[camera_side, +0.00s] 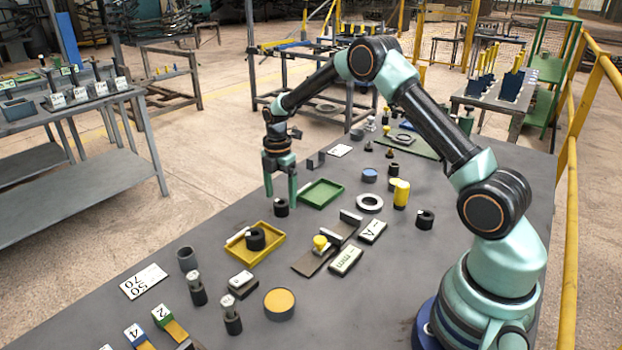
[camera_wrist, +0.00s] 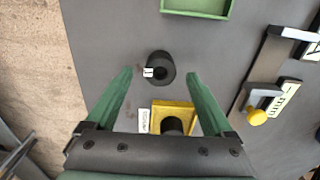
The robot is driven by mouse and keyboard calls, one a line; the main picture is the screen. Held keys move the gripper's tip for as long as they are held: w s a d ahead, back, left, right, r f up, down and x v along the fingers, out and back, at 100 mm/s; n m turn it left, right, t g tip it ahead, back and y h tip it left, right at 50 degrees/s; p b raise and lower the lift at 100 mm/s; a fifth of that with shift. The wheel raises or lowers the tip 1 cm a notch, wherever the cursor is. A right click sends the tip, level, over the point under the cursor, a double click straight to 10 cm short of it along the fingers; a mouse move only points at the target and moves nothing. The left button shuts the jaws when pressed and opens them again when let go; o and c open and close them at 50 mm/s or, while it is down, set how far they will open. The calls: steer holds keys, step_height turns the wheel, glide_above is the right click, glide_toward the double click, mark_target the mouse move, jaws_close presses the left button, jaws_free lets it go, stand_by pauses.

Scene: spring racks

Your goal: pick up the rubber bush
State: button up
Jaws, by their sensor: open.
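A black hollow cylinder (camera_side: 281,208) with a small white mark, which looks like a rubber bush, stands on the grey bench. It also shows in the wrist view (camera_wrist: 163,70), near the line between the fingertips. My gripper (camera_side: 280,198) points down just above it with green fingers spread; it also shows in the wrist view (camera_wrist: 159,75). The gripper holds nothing. Another black bush-like piece (camera_side: 256,238) sits in the yellow tray (camera_side: 270,257); a third black ring (camera_side: 425,219) stands at the right. I cannot tell from looks which one is named.
A green tray (camera_side: 321,193) lies right of the gripper. A white ring (camera_side: 370,202), yellow cylinder (camera_side: 401,194) and label blocks (camera_side: 373,231) stand further right. Small posts (camera_side: 232,318) and a yellow-topped disc (camera_side: 279,303) are at the front. The bench left of the gripper is clear.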

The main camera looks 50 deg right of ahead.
mark_target(281, 203)
step_height(281, 203, down, 3)
steer(key=shift+f, duration=0.15)
jaws_close()
